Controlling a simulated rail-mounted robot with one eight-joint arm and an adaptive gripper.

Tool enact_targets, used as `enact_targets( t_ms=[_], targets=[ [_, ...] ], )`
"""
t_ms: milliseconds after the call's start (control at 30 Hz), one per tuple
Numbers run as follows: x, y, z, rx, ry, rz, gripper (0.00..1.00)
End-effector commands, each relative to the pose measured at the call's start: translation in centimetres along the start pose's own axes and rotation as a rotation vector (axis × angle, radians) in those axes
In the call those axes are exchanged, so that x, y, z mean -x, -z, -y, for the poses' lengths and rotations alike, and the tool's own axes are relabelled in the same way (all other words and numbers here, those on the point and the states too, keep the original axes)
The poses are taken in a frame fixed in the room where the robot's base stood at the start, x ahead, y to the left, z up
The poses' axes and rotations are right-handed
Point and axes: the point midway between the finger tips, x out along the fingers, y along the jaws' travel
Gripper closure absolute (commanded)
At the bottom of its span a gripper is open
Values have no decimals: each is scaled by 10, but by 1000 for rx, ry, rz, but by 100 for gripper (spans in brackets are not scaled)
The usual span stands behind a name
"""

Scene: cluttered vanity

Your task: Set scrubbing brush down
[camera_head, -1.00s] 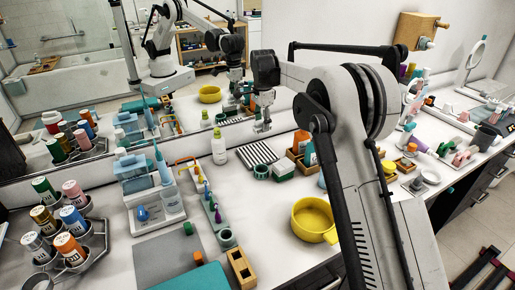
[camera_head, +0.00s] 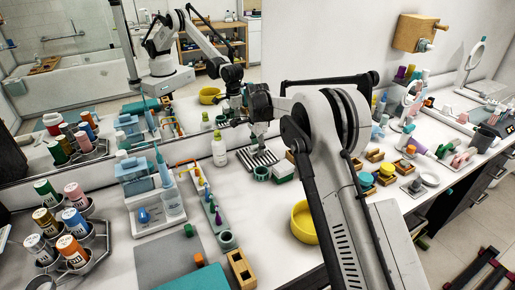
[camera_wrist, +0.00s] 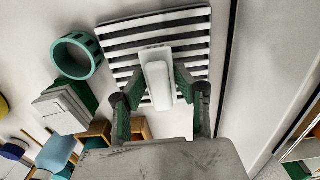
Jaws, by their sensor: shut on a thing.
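The scrubbing brush (camera_wrist: 158,82) is a white block with a paler flat part under it. It sits between the green-padded fingers of my gripper (camera_wrist: 159,88), which is shut on it. In the wrist view the brush lies over a black-and-white striped rack (camera_wrist: 196,22). I cannot tell whether it touches the slats. In the head view my gripper (camera_head: 262,143) is low over the same striped rack (camera_head: 246,158); the brush is hard to make out there.
A teal ring-shaped cup (camera_wrist: 77,56) stands left of the rack in the wrist view, with a green-and-white box (camera_wrist: 66,108) below it. A white bottle (camera_head: 219,151) stands left of the rack in the head view. A yellow pot (camera_head: 302,222) is nearer the front.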

Motion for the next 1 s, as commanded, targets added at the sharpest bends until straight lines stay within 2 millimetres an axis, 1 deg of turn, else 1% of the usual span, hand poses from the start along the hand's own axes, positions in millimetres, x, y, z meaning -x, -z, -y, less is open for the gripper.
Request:
enact_targets(
  t_ms=[233, 367, 400, 533, 867, 967, 1000],
  targets=[
    [-1, 0, 0, 0, 0, 0, 98],
    [-5, 0, 0, 0, 0, 0, 98],
    [-5, 0, 0, 0, 0, 0, 69],
    [-4, 0, 0, 0, 0, 0, 52],
    [-1, 0, 0, 0, 0, 0, 52],
    [7, 0, 0, 0, 0, 0, 52],
    [13, 0, 0, 0, 0, 0, 52]
  ],
)
